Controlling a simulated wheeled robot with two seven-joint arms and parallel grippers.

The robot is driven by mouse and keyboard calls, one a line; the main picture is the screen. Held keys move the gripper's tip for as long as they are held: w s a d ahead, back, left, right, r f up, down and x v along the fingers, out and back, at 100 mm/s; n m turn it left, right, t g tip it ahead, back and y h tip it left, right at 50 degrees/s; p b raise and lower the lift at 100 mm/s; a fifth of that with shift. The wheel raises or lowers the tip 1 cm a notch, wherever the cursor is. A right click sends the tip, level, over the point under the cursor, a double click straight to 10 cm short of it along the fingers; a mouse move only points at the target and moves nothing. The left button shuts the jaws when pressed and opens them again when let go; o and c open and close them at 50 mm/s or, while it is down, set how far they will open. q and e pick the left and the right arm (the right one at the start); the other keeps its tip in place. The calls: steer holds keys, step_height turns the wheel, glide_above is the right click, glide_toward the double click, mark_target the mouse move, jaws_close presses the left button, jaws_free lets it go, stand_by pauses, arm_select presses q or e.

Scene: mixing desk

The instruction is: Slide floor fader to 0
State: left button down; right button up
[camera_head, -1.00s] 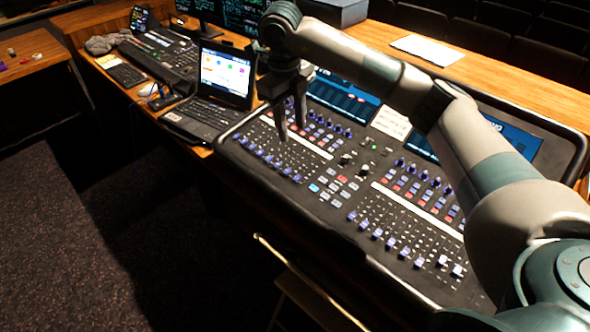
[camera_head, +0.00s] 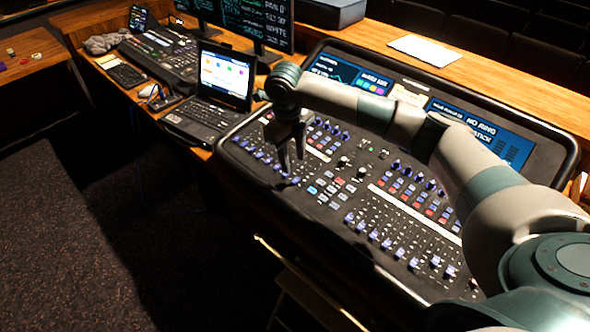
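The mixing console (camera_head: 345,220) fills the middle and right of the head view. Its left fader bank has a row of blue fader caps (camera_head: 259,154), and its right bank has another row (camera_head: 387,244). The labels are too small to read, so I cannot tell which is the floor fader. My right gripper (camera_head: 292,164) points down at the near right end of the left bank. Its two dark fingers are apart, with nothing visible between them. I cannot tell whether the fingertips touch a cap. The gripper and forearm hide part of the left bank. My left gripper is out of view.
An open laptop (camera_head: 226,75) stands just left of the console, with a smaller control desk (camera_head: 160,52) beyond it. Lit screens (camera_head: 484,132) line the console's back edge. A white paper (camera_head: 433,50) lies on the wooden ledge behind. A dark floor lies in front.

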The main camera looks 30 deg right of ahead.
mark_target(296, 179)
steer(key=f, duration=0.1)
steer(key=f+p, duration=0.1)
steer(key=f, duration=0.1)
steer(key=f+p, duration=0.1)
steer(key=f, duration=0.1)
steer(key=shift+d+f, duration=0.25)
steer(key=shift+w+d+f, duration=0.1)
steer(key=shift+f, duration=0.85)
steer(key=shift+c, duration=0.7)
jaws_close()
